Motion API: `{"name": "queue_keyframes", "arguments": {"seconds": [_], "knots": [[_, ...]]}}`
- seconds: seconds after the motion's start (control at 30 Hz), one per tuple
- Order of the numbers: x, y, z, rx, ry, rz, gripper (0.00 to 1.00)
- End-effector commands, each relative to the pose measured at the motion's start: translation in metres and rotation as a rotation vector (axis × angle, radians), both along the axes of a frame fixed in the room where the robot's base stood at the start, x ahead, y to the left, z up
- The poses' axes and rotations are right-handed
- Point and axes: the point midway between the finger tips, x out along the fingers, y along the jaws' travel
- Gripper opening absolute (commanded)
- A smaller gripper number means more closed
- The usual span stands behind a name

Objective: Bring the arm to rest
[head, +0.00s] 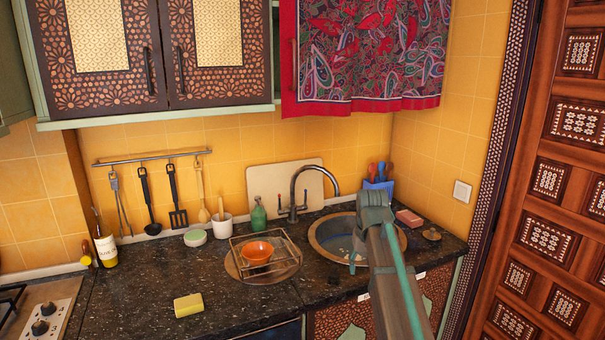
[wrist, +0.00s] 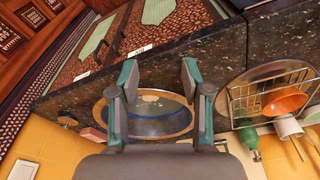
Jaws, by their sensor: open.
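My arm reaches in from the lower right of the head view, over the right side of the sink (head: 325,229). In the wrist view my gripper (wrist: 158,78) is open, its two teal-and-grey fingers wide apart with nothing between them. The round sink basin (wrist: 172,118) lies beyond and below the fingers. In the head view the fingertips are hidden behind my own wrist, so the exact gap to the sink rim cannot be told.
Left of the sink, an orange bowl (head: 257,252) sits in a wire rack (head: 287,254). A faucet (head: 296,190) stands behind the sink. A yellow sponge (head: 188,304) lies near the counter's front. A red-and-paisley cloth (head: 365,50) hangs above. The counter's front left is mostly clear.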

Motion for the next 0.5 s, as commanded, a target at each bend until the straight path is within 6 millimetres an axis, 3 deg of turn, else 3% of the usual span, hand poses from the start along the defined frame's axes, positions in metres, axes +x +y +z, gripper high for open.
{"name": "queue_keyframes", "arguments": {"seconds": [0.07,0.37,0.5], "knots": [[0.003,0.000,-0.001,0.000,-0.064,-0.003,0.48],[-0.007,0.000,-0.068,0.000,-0.064,-0.006,0.48],[-0.018,0.001,-0.108,0.001,-0.044,-0.007,0.48]]}}
